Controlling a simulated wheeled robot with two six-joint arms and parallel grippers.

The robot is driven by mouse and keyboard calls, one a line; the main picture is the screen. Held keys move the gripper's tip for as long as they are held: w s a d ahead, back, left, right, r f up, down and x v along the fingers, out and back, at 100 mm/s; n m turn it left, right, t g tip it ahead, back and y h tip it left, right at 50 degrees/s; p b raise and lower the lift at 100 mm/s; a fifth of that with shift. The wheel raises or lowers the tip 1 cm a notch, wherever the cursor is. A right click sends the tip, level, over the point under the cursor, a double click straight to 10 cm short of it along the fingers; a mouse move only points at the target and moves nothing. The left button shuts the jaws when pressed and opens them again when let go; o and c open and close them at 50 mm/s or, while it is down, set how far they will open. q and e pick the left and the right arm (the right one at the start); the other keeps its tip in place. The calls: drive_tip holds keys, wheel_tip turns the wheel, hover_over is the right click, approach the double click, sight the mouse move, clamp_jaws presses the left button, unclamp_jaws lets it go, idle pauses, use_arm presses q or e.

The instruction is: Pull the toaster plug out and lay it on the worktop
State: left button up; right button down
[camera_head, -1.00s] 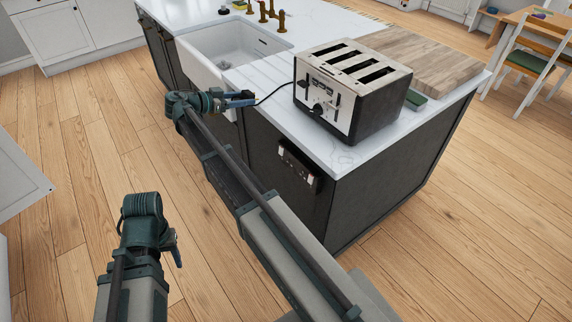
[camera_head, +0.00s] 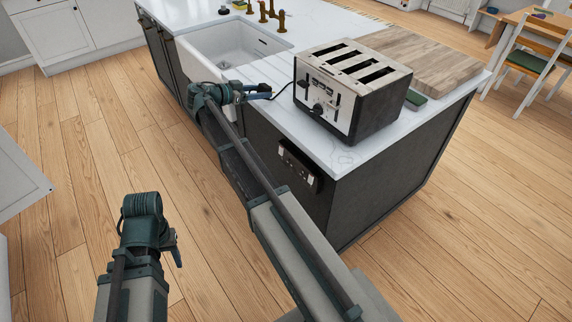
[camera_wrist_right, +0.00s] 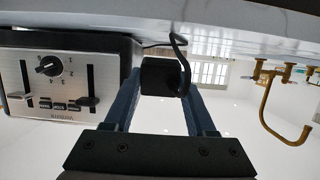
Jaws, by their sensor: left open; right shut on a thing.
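The black toaster plug (camera_wrist_right: 160,76) is between the blue fingers of my right gripper (camera_wrist_right: 165,88), which is shut on it. In the head view my right gripper (camera_head: 258,94) is at the worktop's front edge, between sink and toaster; the plug is hard to make out there. The black cord (camera_head: 281,92) runs from the gripper to the silver and black toaster (camera_head: 352,88). The white worktop (camera_head: 350,157) is close to the plug; I cannot tell whether they touch. The socket panel (camera_head: 298,164) is on the dark island side. My left gripper (camera_head: 176,250) is open and empty over the floor.
A white sink (camera_head: 226,50) with brass taps (camera_head: 270,16) lies left of the toaster. A wooden board (camera_head: 425,62) is behind it, with a small green item (camera_head: 415,99) beside it. The worktop strip between sink and toaster is mostly clear.

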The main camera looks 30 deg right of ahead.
sight(275, 102)
drive_tip(key=shift+w+d, duration=0.2)
drive_tip(key=shift+d, duration=2.9)
drive_tip(key=shift+f, duration=0.1)
drive_tip(key=shift+f+b, duration=1.75)
drive_tip(key=shift+b, duration=0.1)
drive_tip(key=shift+c, duration=0.7)
unclamp_jaws()
drive_tip(key=shift+a, duration=0.1)
